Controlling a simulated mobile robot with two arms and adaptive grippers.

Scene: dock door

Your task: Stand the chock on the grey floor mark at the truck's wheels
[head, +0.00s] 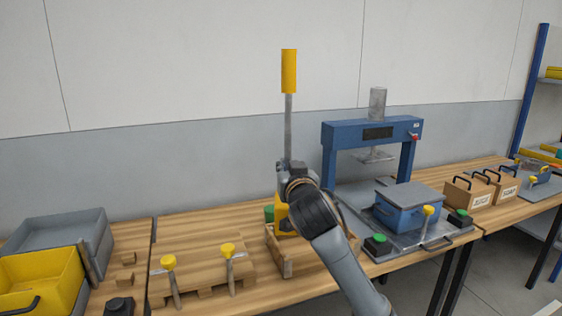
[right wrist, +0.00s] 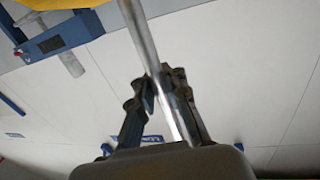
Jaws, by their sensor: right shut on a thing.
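No chock, grey floor mark or truck wheel shows in either view. My right gripper (head: 290,182) is over the workbench, in front of a grey upright rod (head: 288,128) with a yellow grip (head: 289,70) on top. In the right wrist view my right gripper (right wrist: 165,80) is shut on the rod (right wrist: 152,40), which runs between its fingers. A yellow part (head: 281,215) shows low behind my wrist; my arm hides how it joins the rod. My left gripper is out of view.
A wooden block (head: 285,262) stands below my wrist. A blue press (head: 340,135) with a blue box (head: 405,212) is to the right. Grey (head: 62,232) and yellow (head: 40,285) bins stand left. Open floor shows only at lower right.

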